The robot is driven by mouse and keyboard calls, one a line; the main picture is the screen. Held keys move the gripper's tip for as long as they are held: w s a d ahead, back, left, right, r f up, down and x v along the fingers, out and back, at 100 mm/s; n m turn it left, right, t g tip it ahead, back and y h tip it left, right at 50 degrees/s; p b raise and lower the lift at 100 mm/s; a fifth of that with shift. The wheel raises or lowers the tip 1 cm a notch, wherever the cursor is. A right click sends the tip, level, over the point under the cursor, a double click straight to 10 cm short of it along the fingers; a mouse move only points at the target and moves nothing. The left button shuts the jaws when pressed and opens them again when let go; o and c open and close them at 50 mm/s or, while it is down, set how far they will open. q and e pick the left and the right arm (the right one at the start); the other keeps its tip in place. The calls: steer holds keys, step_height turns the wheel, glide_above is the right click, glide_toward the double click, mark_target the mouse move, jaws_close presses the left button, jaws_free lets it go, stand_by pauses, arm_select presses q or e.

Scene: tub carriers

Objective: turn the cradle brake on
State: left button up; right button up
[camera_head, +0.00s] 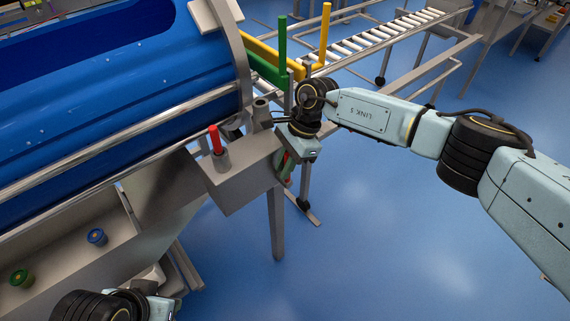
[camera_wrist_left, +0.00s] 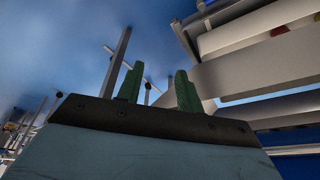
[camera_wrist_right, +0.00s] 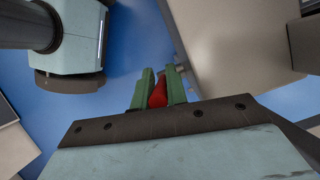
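My right gripper (camera_wrist_right: 158,88) has its green fingers close around a red handle (camera_wrist_right: 158,97), which fills the gap between them. In the head view my right gripper (camera_head: 284,170) is at the right side of a grey box (camera_head: 240,178), pointing down. Another red-topped lever (camera_head: 216,142) stands upright in a socket on top of that box. The blue tub (camera_head: 130,85) lies in its cradle behind the box. The frames do not label which lever is the cradle brake. My left gripper (camera_wrist_left: 157,92) is open and empty, below the tray at the lower left.
A grey tray (camera_head: 60,262) with a blue knob (camera_head: 97,237) and a green knob (camera_head: 21,278) is at the lower left. A roller conveyor (camera_head: 390,35) with green and yellow posts stands behind. The blue floor right of the box is clear.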

jaws_close()
